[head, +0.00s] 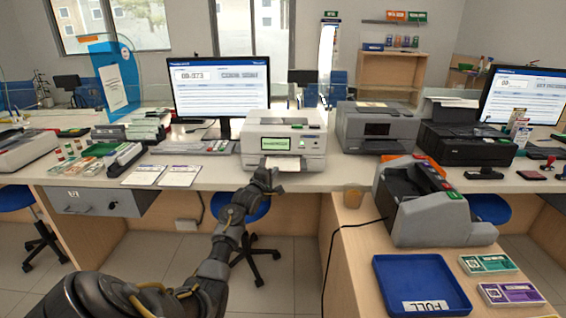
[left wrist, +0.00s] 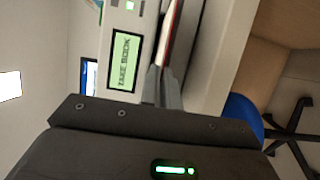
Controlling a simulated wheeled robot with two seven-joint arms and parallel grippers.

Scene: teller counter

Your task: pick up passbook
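The passbook (head: 284,163) sticks out of the front slot of the white passbook printer (head: 306,142) on the counter. In the left wrist view the passbook (left wrist: 171,34) is a thin edge-on sheet with a dark red side, running from the slot to the fingertips. The printer's green screen (left wrist: 123,61) reads "TAKE BOOK". My left gripper (head: 276,181) is just in front of the slot. In the left wrist view its fingers (left wrist: 163,78) are close together with the passbook's outer edge between them. My right gripper is not in view.
A monitor (head: 221,86) stands left of the printer, a grey printer (head: 378,127) right of it. Two white papers (head: 162,176) lie left on the counter. A grey note counter (head: 432,205) and blue tray (head: 421,284) occupy the lower right desk, with a cable hanging beside it.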

